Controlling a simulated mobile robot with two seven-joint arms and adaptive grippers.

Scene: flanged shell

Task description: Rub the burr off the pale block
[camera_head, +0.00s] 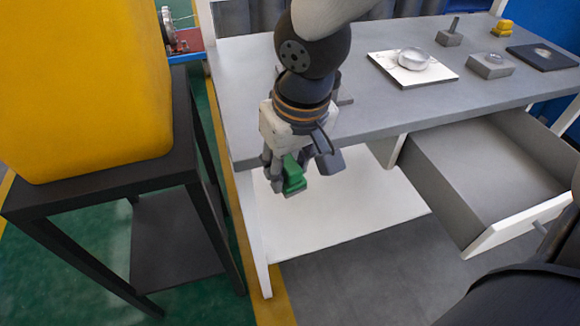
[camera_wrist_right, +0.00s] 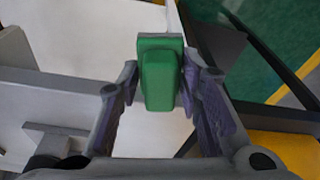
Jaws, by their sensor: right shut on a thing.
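My right gripper (camera_head: 291,180) is shut on a green block (camera_head: 293,174). It holds the block in the air just off the table's front edge, above the white lower shelf. In the right wrist view the green block (camera_wrist_right: 160,75) sits between the two fingers (camera_wrist_right: 160,88). A grey block (camera_head: 491,66) with a small rounded top lies at the right of the table. I cannot tell which block is the pale one, and no burr can be made out. My left gripper is not in view.
The grey table (camera_head: 365,122) bears a white plate (camera_head: 440,76) with a shiny dome, a pegged block (camera_head: 449,39), a yellow piece (camera_head: 502,29) and a dark plate (camera_head: 562,60). An open drawer (camera_head: 485,165) juts out at right. A yellow container (camera_head: 85,90) stands on a dark stand at left.

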